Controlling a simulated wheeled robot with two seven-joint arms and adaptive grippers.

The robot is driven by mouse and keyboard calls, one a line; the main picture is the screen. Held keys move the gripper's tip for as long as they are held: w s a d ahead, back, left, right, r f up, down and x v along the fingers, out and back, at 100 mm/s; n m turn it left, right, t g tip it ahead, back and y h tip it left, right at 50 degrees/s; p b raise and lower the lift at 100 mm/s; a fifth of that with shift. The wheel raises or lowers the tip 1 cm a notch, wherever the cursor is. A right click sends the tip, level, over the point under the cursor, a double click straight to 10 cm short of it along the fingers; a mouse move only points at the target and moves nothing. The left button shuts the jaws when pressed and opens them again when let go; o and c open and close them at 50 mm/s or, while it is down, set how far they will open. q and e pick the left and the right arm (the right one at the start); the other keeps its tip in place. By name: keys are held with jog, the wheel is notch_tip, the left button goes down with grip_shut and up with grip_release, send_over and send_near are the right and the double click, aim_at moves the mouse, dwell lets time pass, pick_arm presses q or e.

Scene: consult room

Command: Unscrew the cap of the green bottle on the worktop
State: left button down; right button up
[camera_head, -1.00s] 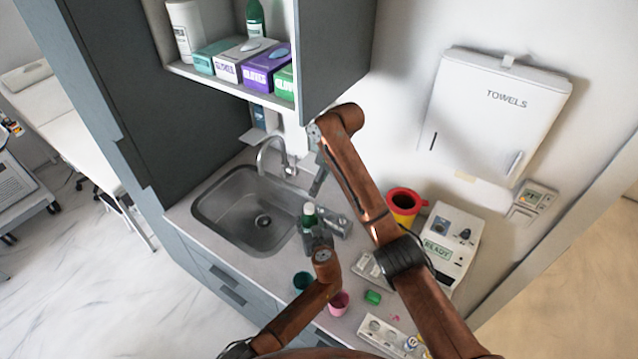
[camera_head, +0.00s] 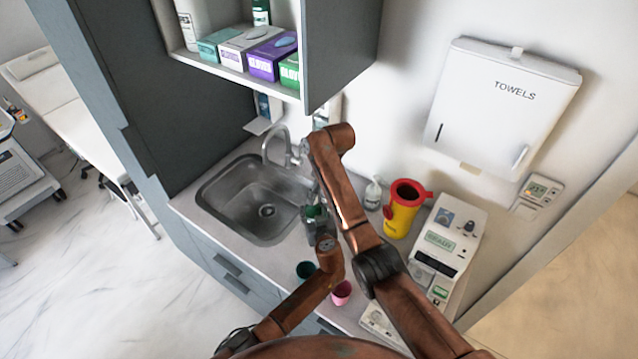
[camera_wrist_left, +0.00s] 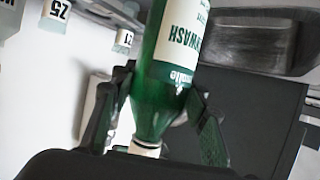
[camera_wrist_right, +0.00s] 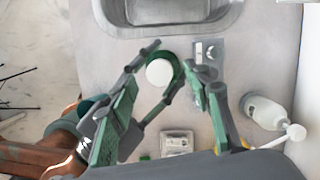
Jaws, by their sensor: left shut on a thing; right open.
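The green bottle (camera_wrist_left: 170,85) with a white label stands between the fingers of my left gripper (camera_wrist_left: 158,105), which is shut on it. Its white cap (camera_wrist_right: 159,72) shows from above in the right wrist view, with green bottle around it. My right gripper (camera_wrist_right: 172,62) is open, its fingers on either side of the cap; I cannot tell whether they touch it. In the head view, the bottle (camera_head: 317,211) is partly hidden by both grippers, at the right side of the sink.
The sink (camera_head: 258,205) and tap (camera_head: 278,142) are close by. A pump bottle (camera_head: 373,194), yellow sharps bin (camera_head: 403,210) and white device (camera_head: 447,245) stand to the right. Teal (camera_head: 305,270) and pink (camera_head: 341,291) cups are in front. A cabinet (camera_head: 342,45) hangs above.

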jog(key=shift+x, duration=1)
jog(key=shift+c, duration=0.5)
grip_shut()
jog(key=n, duration=0.3)
jog(key=shift+w+r+n+g, duration=0.1)
jog(key=shift+r+n+g, duration=0.05)
jog(key=shift+n+g, duration=0.2)
jog(key=n+g, duration=0.1)
jog(key=n, duration=0.2)
